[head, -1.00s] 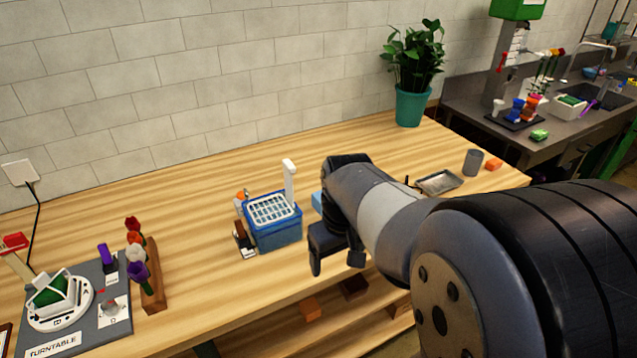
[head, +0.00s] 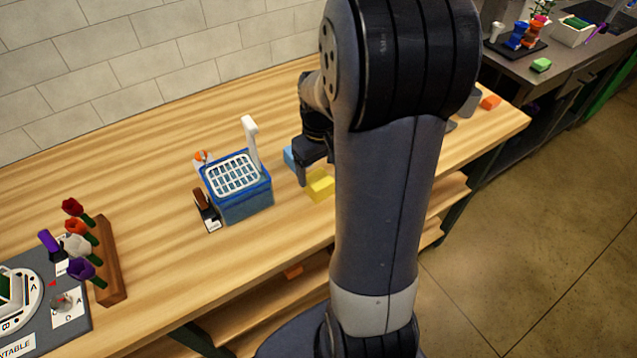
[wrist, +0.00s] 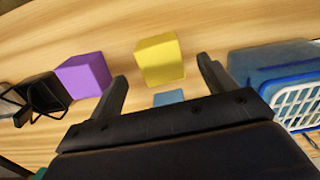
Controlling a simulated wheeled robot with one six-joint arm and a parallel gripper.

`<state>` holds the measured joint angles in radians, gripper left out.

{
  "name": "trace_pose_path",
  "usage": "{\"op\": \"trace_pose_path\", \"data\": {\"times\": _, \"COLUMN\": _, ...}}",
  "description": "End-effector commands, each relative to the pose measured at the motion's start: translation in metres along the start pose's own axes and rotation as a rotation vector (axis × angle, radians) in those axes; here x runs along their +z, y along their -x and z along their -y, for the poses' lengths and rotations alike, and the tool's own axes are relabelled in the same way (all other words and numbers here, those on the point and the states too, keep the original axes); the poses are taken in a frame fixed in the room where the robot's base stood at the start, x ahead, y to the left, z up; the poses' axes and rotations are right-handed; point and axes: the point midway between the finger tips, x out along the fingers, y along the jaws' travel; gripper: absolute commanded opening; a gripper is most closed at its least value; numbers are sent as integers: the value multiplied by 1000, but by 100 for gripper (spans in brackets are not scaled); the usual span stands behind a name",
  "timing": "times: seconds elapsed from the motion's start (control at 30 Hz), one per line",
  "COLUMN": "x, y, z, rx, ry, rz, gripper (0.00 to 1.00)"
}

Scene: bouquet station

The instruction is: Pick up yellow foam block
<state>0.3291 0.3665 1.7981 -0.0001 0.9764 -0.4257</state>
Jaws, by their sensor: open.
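The yellow foam block (head: 319,184) sits on the wooden table, right of the blue basket, partly hidden by my arm in the head view. In the wrist view the yellow block (wrist: 160,59) lies ahead of my gripper (wrist: 163,82), between the lines of its two fingers and just beyond the tips. My gripper is open and empty. In the head view one finger of my gripper (head: 302,176) shows close to the block's left side; the other finger is hidden.
A purple block (wrist: 83,76) lies left of the yellow one in the wrist view. A blue block (wrist: 169,97) is between the fingers, nearer the palm. The blue basket (head: 246,207) with a white grid stands close by. A dark wire-like item (wrist: 40,95) is at far left.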

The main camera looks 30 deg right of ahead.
Motion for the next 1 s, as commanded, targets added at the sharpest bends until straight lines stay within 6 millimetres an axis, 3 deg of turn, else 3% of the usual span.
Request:
{"op": "trace_pose_path", "data": {"times": 0.4, "x": -5, "y": -46, "z": 0, "rx": -1, "ry": 0, "rz": 3, "gripper": 78}}
{"op": "trace_pose_path", "data": {"times": 0.7, "x": -5, "y": -50, "z": 0, "rx": 0, "ry": 0, "rz": 1, "gripper": 78}}
{"op": "trace_pose_path", "data": {"times": 1.0, "x": -5, "y": -50, "z": 0, "rx": 0, "ry": 0, "rz": 0, "gripper": 54}}
